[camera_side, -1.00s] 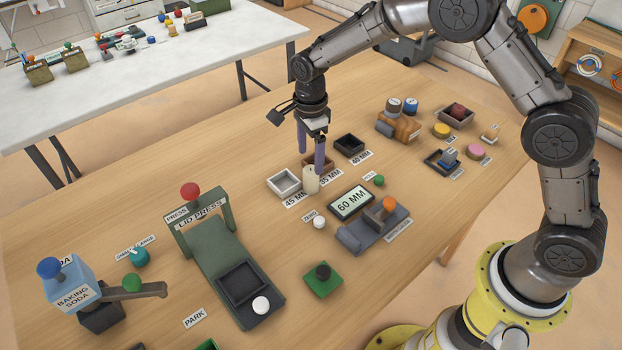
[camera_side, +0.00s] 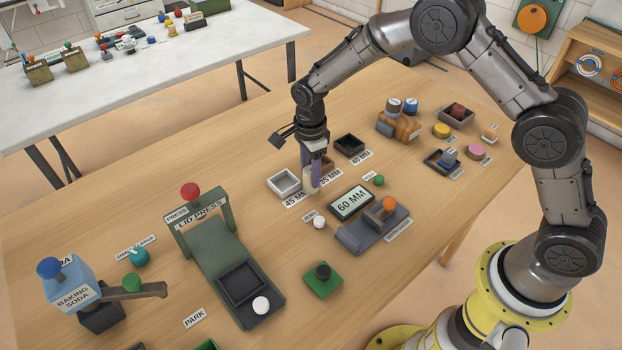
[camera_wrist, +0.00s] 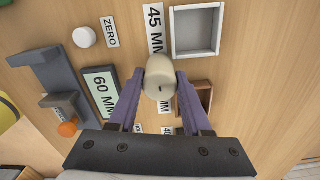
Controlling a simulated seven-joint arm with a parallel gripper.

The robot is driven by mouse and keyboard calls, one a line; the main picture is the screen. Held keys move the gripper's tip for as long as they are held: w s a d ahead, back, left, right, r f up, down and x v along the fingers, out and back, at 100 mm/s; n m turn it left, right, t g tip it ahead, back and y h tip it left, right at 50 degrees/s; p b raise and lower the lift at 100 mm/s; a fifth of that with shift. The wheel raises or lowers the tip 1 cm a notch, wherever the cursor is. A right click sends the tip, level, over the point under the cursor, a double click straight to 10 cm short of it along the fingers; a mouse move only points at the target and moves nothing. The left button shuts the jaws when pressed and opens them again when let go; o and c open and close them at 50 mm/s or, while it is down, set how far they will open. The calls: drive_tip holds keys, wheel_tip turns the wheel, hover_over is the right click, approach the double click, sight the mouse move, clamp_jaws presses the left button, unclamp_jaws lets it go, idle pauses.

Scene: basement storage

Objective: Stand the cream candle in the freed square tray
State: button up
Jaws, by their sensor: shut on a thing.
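The cream candle (camera_side: 308,180) is upright between the purple fingers of my gripper (camera_side: 311,178), beside the 45 MM and 35 MM labels. In the wrist view my gripper (camera_wrist: 161,76) is shut on the candle (camera_wrist: 160,70), whose top and dark wick show. I cannot tell whether its base touches the table. A pale grey square tray (camera_side: 284,183) lies just left of the candle and looks empty; it also shows in the wrist view (camera_wrist: 218,30). A brown tray (camera_wrist: 207,98) is partly hidden behind my fingers. A black tray (camera_side: 349,146) stands empty farther back.
A 60 MM display (camera_side: 351,202) and a grey slide with an orange knob (camera_side: 374,229) lie right of the candle. A white ZERO button (camera_side: 319,222) is close in front. The green lid press (camera_side: 222,254) stands front left. The table left of the trays is clear.

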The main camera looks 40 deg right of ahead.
clamp_jaws()
drive_tip(key=shift+r, duration=0.15)
